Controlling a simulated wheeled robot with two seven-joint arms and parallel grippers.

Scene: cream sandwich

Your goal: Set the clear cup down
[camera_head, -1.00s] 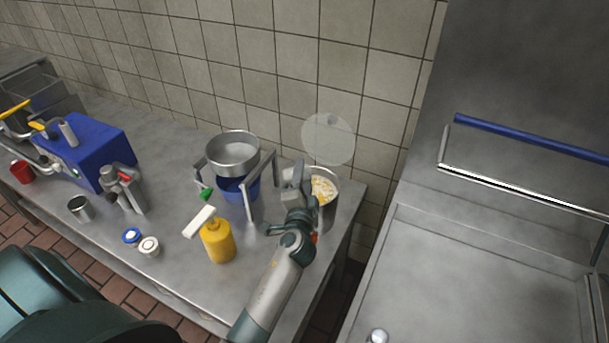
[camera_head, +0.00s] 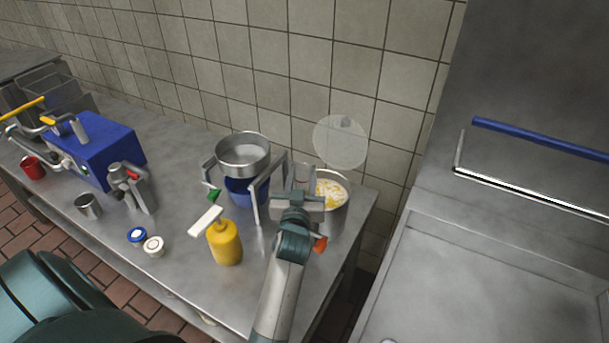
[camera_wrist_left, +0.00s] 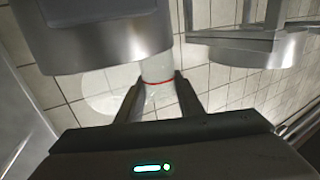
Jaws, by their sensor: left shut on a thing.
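My left gripper (camera_wrist_left: 157,84) is shut on a clear cylinder with a red ring, which looks like the clear cup (camera_wrist_left: 156,68), between its fingers in the left wrist view. In the head view the left gripper (camera_head: 297,188) is above the right end of the steel counter, between the frame stand and the steel pot (camera_head: 337,217). The cup is hard to make out there; my gripper and wrist cover that spot. In the wrist view a large steel vessel (camera_wrist_left: 95,42) is close to the cup at upper left. My right gripper is not in view.
The frame stand holds a steel bowl (camera_head: 243,158) over a blue container (camera_head: 243,190). A yellow pump bottle (camera_head: 225,243) stands in front. A translucent disc (camera_head: 340,142) shows against the tiled wall. Two small lids, a steel cup (camera_head: 88,206) and a blue machine (camera_head: 103,152) are further left.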

